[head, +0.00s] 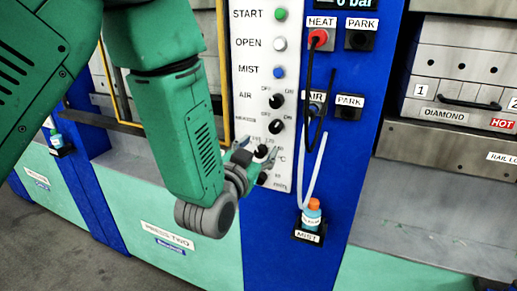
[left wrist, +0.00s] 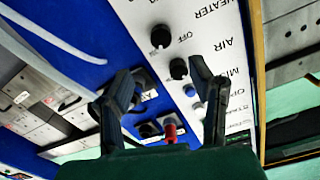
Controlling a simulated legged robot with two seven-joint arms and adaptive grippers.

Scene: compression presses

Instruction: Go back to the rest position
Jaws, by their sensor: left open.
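My left arm comes in from the left in the head view and reaches to the white control panel (head: 258,60). My left gripper (head: 262,158) is in front of the lower knobs of that panel, and its fingers partly hide a black knob. In the left wrist view the two fingers of the left gripper (left wrist: 165,85) are spread apart with nothing between them. Black knobs (left wrist: 160,37) stand out from the panel beyond the fingers. I cannot tell whether a finger touches a knob. My right gripper is in neither view.
A red HEAT plug (head: 318,39) with a black cable sits right of the panel. A pale hose runs down to an orange-capped MIST bottle (head: 312,214). A press with a drawer handle (head: 470,104) stands at right. A yellow frame (head: 222,75) borders the panel's left side.

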